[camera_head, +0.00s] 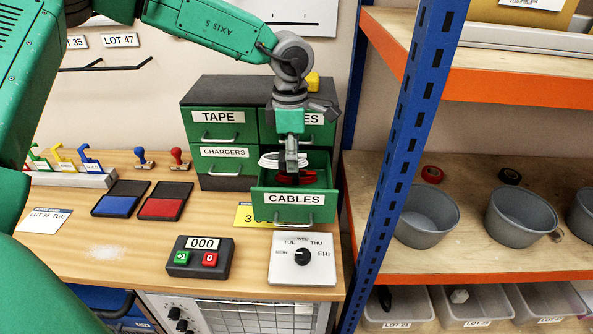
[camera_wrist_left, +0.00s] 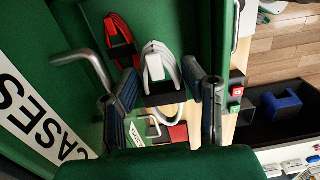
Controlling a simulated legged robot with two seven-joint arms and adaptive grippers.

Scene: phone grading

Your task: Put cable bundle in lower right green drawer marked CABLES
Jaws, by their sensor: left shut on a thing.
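The green CABLES drawer (camera_head: 295,208) at the lower right of the cabinet is pulled open. My left gripper (camera_head: 291,165) points down over it, shut on a white cable bundle (camera_head: 268,160), which shows on both sides of the fingers. In the left wrist view the white bundle (camera_wrist_left: 160,72) has a black band and lies between the fingers. A red cable bundle (camera_head: 309,178) lies inside the drawer; it also shows in the left wrist view (camera_wrist_left: 120,32). Whether the white bundle touches the drawer floor is hidden. My right gripper is not in view.
The CASES drawer (camera_head: 318,118) directly above is shut, as are TAPE (camera_head: 217,116) and CHARGERS (camera_head: 223,153). A day dial (camera_head: 303,258) and a counter box (camera_head: 202,257) stand in front. A blue shelf post (camera_head: 405,165) rises close on the right.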

